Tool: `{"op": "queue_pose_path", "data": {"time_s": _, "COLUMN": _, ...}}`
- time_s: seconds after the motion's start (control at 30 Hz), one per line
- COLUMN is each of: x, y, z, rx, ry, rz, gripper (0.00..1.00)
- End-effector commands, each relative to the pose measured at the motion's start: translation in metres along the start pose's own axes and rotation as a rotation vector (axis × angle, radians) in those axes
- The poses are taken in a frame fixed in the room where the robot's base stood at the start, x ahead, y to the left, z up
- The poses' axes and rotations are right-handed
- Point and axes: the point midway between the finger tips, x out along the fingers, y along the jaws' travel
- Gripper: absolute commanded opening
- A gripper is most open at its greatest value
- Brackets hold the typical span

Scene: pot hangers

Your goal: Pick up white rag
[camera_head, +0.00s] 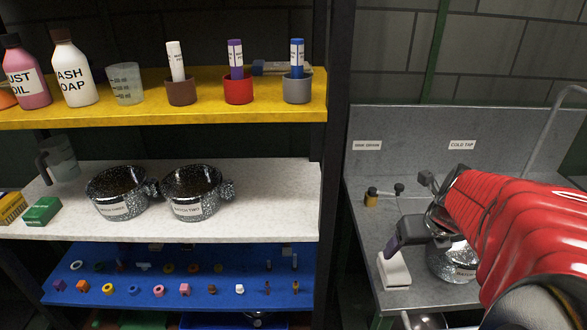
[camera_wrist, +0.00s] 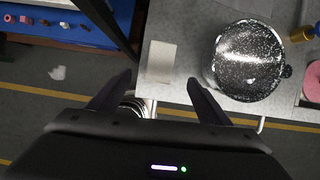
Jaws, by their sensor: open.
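A pale, flat rectangular piece, which may be the folded white rag (camera_head: 393,269), lies on the grey counter near its front left corner. It also shows in the wrist view (camera_wrist: 161,62), just beyond my fingertips. My gripper (camera_head: 408,212) is above the counter, over or near this piece, and its fingers hide part of it in the head view. In the wrist view my gripper (camera_wrist: 160,88) has its two fingers spread, with nothing between them.
A speckled dark pot (camera_wrist: 250,60) stands on the counter (camera_head: 385,292) to the right of the pale piece. A small brass-coloured fitting (camera_head: 371,196) is behind. A shelf unit (camera_head: 260,225) with pots and bottles stands left. A faucet (camera_head: 556,112) rises at the right.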

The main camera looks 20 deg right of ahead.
Motion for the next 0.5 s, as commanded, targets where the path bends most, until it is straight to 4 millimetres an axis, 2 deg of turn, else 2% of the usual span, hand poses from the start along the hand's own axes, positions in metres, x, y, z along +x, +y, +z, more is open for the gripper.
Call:
{"op": "queue_pose_path", "data": {"time_s": 0.37, "x": 0.0012, "y": -0.0029, "z": -0.0001, "rx": 0.032, "ry": 0.0, "rz": -0.001, "gripper": 0.72}}
{"op": "queue_pose_path", "data": {"time_s": 0.5, "x": 0.0073, "y": -0.0028, "z": -0.0004, "rx": 0.032, "ry": 0.002, "rz": 0.0, "gripper": 0.72}}
